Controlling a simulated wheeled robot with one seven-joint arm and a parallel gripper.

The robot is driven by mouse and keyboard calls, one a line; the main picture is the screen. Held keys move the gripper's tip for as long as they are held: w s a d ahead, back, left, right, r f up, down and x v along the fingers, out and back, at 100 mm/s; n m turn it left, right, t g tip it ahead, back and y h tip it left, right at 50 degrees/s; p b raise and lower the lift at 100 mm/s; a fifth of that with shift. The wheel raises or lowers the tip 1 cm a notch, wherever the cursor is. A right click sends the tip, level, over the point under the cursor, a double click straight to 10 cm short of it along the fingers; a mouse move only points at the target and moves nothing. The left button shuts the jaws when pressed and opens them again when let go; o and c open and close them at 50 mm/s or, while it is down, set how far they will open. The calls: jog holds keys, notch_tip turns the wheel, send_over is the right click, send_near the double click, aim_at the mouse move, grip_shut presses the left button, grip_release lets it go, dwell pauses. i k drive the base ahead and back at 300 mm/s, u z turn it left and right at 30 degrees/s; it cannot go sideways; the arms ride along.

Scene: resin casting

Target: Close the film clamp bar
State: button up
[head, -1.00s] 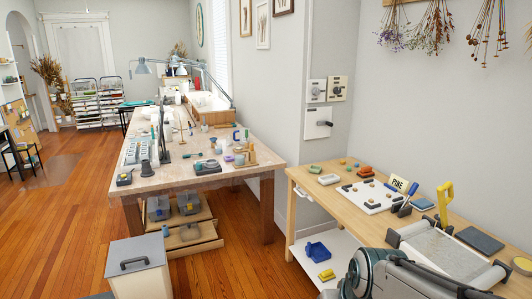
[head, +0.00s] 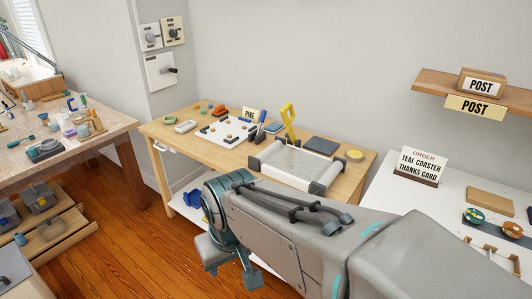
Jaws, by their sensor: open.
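A pale frame with a grey sheet across it (head: 300,160) lies on the wooden bench, with dark grey pieces at its corners. A yellow handle (head: 288,118) stands raised at its back left side; I take this as the clamp bar's handle, though the bar itself is hard to make out. My gripper (head: 232,270) hangs low in front of the bench, at the end of my arm. It is open, with nothing seen between its fingers, and apart from the frame and handle. My arm hides part of the bench's front edge.
The wooden bench (head: 228,158) also holds a white board (head: 226,132), a PINE sign (head: 250,114), a dark pad (head: 320,145) and a yellow disc (head: 354,155). A white table (head: 390,190) stands right, a shelf (head: 437,86) above it. Open floor lies left of my arm.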

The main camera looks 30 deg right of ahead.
aim_at(287, 121)
jog(key=z, duration=0.05)
jog(key=k, duration=0.4)
jog(key=u, duration=0.3)
jog(key=i, duration=1.3)
jog(key=z, duration=1.15)
jog(key=i, duration=0.9)
jog(key=z, duration=0.95)
